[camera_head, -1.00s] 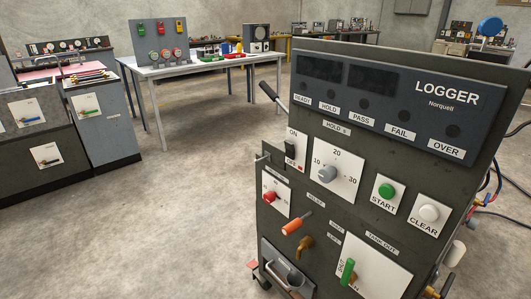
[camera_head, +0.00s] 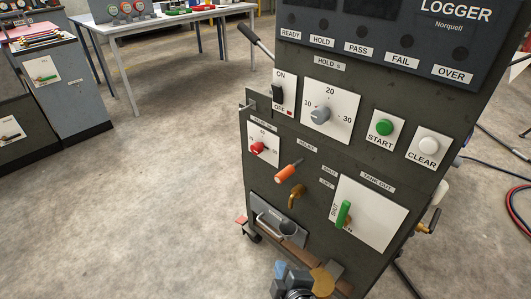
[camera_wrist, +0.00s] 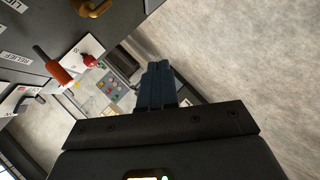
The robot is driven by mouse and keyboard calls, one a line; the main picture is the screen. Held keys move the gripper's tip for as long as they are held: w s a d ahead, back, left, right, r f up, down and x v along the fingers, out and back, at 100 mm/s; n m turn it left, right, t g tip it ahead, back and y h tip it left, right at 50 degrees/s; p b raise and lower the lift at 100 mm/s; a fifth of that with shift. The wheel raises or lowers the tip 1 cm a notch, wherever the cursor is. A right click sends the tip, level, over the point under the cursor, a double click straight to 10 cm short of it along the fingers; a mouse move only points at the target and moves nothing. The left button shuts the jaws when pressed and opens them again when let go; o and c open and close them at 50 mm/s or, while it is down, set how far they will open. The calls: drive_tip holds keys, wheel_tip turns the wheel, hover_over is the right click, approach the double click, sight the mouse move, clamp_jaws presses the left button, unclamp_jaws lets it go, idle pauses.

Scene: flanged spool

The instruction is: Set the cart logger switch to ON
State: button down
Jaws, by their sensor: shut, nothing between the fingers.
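Which way the rocker is tipped is too small to tell. In the wrist view my gripper (camera_wrist: 157,82) has its dark blue fingers together, empty and apart from the panel. Dark and blue parts at the bottom of the head view are probably my arm's end, below the switch.
A grey bracket (camera_head: 251,105) sticks out left of the switch. The hold dial (camera_head: 319,115) is to its right; a red knob (camera_head: 257,148), orange handle (camera_head: 288,173) and brass tap (camera_head: 296,194) are lower. Floor left of the cart is open. Hoses lie at right.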

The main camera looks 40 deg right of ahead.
sight(275, 88)
drive_tip(key=w+d+r+g+h+b, duration=0.1)
drive_tip(key=w+d+r+h+b, duration=0.2)
drive_tip(key=w, duration=0.5)
drive_tip(key=w+d+r+g+h, duration=0.1)
drive_tip(key=w+d+r+h, duration=0.2)
drive_tip(key=w+h, duration=0.35)
drive_tip(key=w+r+m+g+h+b, duration=0.1)
drive_tip(key=w+r+m+g+h, duration=0.2)
drive_tip(key=r, duration=0.6)
drive_tip(key=w+r+m+g+h+b, duration=0.2)
drive_tip(key=w+r+m+g+h, duration=0.1)
drive_tip(key=w+r, duration=0.4)
wheel_tip(275, 88, up, 3)
drive_tip(key=shift+d+r+m+g, duration=0.1)
drive_tip(key=shift+d+m+g, duration=0.1)
drive_tip(key=shift+m+g, duration=0.35)
drive_tip(key=shift+h, duration=0.25)
drive_tip(key=p+x, duration=0.2)
drive_tip(key=x, duration=1.2)
